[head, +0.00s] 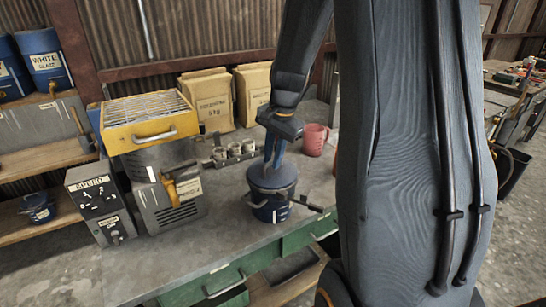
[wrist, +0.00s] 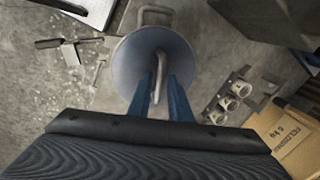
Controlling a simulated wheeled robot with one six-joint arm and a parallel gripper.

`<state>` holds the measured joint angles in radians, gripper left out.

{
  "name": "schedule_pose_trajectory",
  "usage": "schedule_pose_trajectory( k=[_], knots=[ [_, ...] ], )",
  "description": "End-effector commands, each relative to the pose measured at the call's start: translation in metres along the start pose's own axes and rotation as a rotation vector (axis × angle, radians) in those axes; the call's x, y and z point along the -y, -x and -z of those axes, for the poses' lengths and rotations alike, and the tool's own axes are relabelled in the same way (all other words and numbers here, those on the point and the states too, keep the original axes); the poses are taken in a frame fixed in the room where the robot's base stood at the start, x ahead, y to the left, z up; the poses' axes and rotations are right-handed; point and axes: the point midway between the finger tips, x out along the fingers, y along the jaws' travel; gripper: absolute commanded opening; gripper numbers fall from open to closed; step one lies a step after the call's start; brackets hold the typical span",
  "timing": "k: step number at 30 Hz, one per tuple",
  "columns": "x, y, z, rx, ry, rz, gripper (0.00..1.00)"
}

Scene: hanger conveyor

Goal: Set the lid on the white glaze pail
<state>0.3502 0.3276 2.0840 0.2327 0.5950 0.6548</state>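The round blue-grey lid (head: 271,178) sits at the top of a blue pail (head: 268,213) on the grey workbench. I cannot tell if it is fully seated or a little above the rim. The pail's label is mostly hidden from the head view. My gripper (head: 273,160) points down over the lid. In the wrist view, the lid (wrist: 130,65) has an upright bar handle (wrist: 161,72) between my two blue fingers (wrist: 161,85). Whether the fingers press on the handle is not clear. The pail's wire bail (wrist: 155,10) shows beyond the lid.
A yellow-topped machine (head: 150,125) and a speed control box (head: 100,203) stand left. Pails labelled white glaze (head: 45,62) sit on the left shelf.

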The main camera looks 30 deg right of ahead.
Motion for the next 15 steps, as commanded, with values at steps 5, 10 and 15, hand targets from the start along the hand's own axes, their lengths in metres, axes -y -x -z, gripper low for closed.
schedule_pose_trajectory(
  k=[5, 10, 15],
  knots=[
    [0.0, 0.0, 0.0, 0.0, 0.0, 0.0, 0.18],
    [-0.0001, -0.0001, -0.0001, 0.0, 0.0, 0.0, 0.18],
    [-0.0001, -0.0001, -0.0001, 0.0, 0.0, 0.0, 0.4]
  ],
)
